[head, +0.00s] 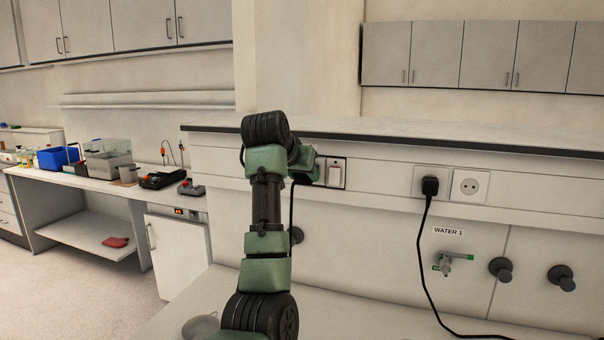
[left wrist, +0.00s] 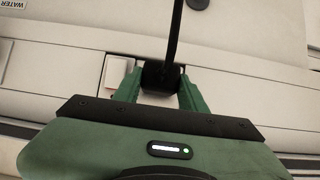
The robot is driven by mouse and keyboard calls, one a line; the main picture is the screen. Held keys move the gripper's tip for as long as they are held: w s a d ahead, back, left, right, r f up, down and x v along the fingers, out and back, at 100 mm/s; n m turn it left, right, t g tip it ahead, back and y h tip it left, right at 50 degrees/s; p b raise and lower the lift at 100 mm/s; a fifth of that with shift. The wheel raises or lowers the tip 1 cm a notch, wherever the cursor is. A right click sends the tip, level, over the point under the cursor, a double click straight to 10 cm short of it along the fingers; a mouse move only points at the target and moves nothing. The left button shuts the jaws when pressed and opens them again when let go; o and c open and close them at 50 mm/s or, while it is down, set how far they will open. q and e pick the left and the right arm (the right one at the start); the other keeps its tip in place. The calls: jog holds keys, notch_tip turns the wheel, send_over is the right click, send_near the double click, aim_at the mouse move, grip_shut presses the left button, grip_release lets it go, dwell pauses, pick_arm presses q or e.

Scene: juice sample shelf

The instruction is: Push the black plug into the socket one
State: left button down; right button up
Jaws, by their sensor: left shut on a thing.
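The plug's front faces the panel; any socket there is hidden, and I cannot tell how far in the plug is. My right gripper is not in view.
Another black plug (head: 430,186) sits in a socket to the right, with its cord hanging to the bench. An empty white socket (head: 469,187) is beside it. A bench ledge (head: 400,130) runs above.

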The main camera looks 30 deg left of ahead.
pick_arm(q)
jog(key=shift+w+a+p, duration=0.2)
jog(key=shift+w+p, duration=0.6)
jog(key=shift+w, duration=0.05)
jog(key=shift+w+p, duration=0.15)
jog(key=shift+p, duration=0.4)
dwell(0.4)
jog(key=c, duration=0.7)
grip_release()
